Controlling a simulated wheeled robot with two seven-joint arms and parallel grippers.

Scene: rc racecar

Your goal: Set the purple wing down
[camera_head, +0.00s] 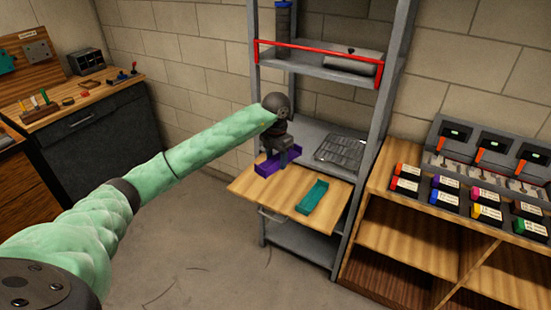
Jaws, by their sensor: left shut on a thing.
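The purple wing (268,168) is at the left side of the wooden pull-out board (264,191) of the metal shelf. My left gripper (278,157) is over it and shut on it, with the arm reaching in from the left. The gripper hides part of the wing, and I cannot tell whether the wing touches the board or hangs just above it. A teal wing (312,197) lies on the board to the right, apart from the purple one. My right gripper is not in view.
The grey metal shelf (362,136) has uprights and a red bar (320,49) above the board. A dark grid tray (340,151) lies behind the board. A wooden cabinet with coloured boxes (405,180) stands right. A workbench (85,105) stands left. Bare board shows between the wings.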

